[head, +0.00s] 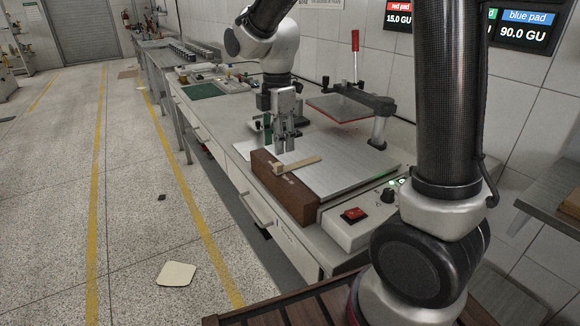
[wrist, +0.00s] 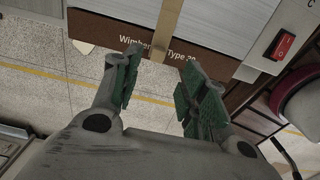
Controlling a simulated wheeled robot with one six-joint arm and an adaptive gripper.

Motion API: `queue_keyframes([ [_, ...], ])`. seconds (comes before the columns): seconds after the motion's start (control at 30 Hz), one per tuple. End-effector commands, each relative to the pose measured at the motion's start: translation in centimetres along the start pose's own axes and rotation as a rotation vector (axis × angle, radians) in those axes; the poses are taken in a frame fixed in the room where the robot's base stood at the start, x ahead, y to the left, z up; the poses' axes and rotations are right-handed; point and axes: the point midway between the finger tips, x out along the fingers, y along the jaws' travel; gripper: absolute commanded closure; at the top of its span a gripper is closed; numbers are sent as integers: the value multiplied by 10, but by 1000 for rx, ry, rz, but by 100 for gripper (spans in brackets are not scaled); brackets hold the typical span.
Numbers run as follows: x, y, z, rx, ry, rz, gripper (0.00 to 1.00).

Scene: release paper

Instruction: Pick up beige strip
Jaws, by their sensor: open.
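The beige strip (head: 303,162) lies across the top of a brown block (head: 285,188) and onto a grey metal plate (head: 345,165) in the head view. In the wrist view the strip (wrist: 168,28) runs from the top edge down over the brown block (wrist: 110,28), which has white lettering partly hidden by the strip. My gripper (head: 285,147) is above the block and strip, pointing down. In the wrist view my gripper (wrist: 158,78) has its green-padded fingers apart and nothing between them. The strip's lower end shows just beyond the fingertips.
A control box with a red switch (head: 354,214) sits at the bench's near end. A press with a red handle (head: 355,50) stands behind the plate. A green mat (head: 203,91) lies further along the bench. A pale sheet (head: 177,273) lies on the floor.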

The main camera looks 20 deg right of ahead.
Motion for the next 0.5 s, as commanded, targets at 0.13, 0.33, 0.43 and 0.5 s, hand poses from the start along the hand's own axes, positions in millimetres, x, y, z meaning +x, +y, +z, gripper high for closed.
queue_keyframes([
  [0.13, 19, -1, 0, -3, -1, -4, 57],
  [0.33, 48, 2, 2, -1, -1, -5, 57],
  [0.43, 63, 3, 2, 0, -1, -4, 57],
  [0.5, 69, 3, 2, 0, -1, -3, 57],
])
